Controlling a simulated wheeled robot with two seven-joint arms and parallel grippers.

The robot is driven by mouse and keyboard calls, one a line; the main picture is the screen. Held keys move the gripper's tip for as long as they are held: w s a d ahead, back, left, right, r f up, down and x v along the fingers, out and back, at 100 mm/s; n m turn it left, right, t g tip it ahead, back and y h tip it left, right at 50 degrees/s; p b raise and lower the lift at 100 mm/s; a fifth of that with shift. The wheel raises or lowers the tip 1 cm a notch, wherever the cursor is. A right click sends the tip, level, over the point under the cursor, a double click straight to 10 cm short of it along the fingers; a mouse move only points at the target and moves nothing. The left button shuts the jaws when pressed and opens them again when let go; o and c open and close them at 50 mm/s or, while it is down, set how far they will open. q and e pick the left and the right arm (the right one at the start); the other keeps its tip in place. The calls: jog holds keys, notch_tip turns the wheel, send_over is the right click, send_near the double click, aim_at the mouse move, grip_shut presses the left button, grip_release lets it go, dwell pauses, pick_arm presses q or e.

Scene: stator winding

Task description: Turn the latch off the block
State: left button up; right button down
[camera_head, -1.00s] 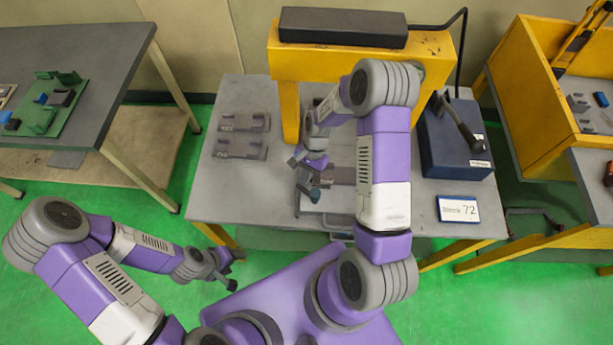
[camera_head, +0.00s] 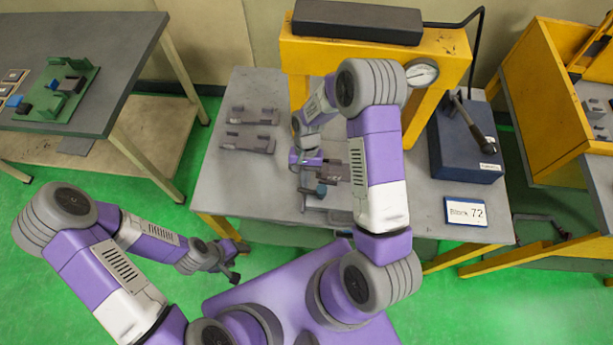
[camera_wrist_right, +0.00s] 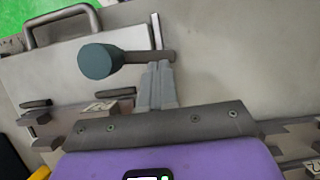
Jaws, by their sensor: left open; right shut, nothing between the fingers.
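The latch has a round teal knob (camera_wrist_right: 97,61) on a dark bar (camera_wrist_right: 150,56), seen in the right wrist view. The knob also shows in the head view (camera_head: 321,190). My right gripper (camera_wrist_right: 158,68) is shut and empty, its fingertips at the latch bar beside the knob; I cannot tell if they touch it. A grey block marked 72 (camera_wrist_right: 98,108) lies near the knob, partly hidden by my gripper. In the head view my right gripper (camera_head: 308,160) is over the table's middle. My left gripper (camera_head: 234,263) is open and low, off the table's front edge.
Two grey blocks (camera_head: 249,143) lie on the left of the grey table (camera_head: 225,185). A yellow press frame (camera_head: 440,58) stands behind. A blue box with a lever (camera_head: 465,150) and a "Block 72" card (camera_head: 465,211) are on the right. A metal handle (camera_wrist_right: 62,25) is near the latch.

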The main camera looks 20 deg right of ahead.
dwell(0.6)
pick_arm(q)
notch_tip(320, 180, up, 6)
jog(key=p, duration=0.6)
jog(key=shift+w+r, duration=0.2)
jog(key=shift+w, duration=0.2)
pick_arm(e)
jog(key=v, duration=1)
jog(key=shift+s+d, duration=0.15)
pick_arm(q)
jog(key=shift+a, duration=0.1)
pick_arm(e)
jog(key=shift+s, duration=0.1)
